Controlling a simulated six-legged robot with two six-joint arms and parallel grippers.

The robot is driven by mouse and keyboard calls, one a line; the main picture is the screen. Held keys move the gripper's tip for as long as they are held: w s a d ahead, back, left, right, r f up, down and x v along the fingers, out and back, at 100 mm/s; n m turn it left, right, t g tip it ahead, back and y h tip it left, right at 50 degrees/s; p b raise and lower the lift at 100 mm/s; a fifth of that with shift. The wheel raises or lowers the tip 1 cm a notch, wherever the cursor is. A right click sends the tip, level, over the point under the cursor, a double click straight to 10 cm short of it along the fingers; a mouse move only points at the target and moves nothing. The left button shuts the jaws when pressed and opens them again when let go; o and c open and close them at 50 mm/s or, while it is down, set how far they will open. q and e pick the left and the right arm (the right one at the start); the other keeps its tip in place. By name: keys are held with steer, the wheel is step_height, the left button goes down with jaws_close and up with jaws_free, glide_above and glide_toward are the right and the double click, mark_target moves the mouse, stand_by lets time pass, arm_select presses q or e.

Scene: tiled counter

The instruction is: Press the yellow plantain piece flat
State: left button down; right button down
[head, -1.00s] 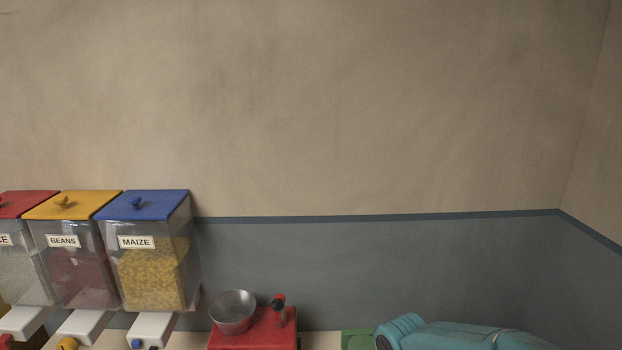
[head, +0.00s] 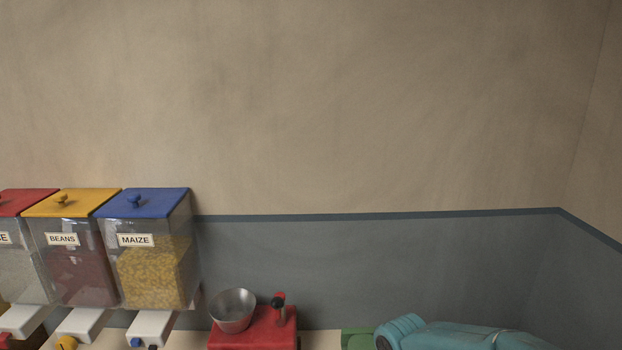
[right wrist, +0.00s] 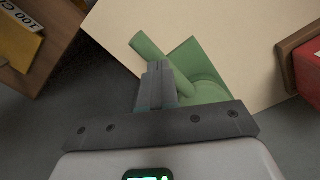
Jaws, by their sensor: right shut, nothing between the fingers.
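A green press-like tool (right wrist: 205,88) with a rod-shaped handle shows in the right wrist view, on the pale counter. A bit of green (head: 357,340) also shows at the bottom edge of the head view, beside my teal right arm. My right gripper (right wrist: 158,70) is shut and empty, its fingertips over the green tool and overlapping the handle in the picture. I cannot tell whether they touch it. The yellow plantain piece is not visible in either view. My left gripper is not in view.
Clear dispensers, including beans (head: 78,270) and maize (head: 152,272), stand at the left. A red device (head: 262,328) with a metal bowl (head: 233,310) sits near the middle. In the wrist view, a brown box (right wrist: 40,45) is at left and a red object (right wrist: 308,70) at right.

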step_height(320, 180, up, 9)
steer(key=p, duration=0.6)
stand_by(0.4)
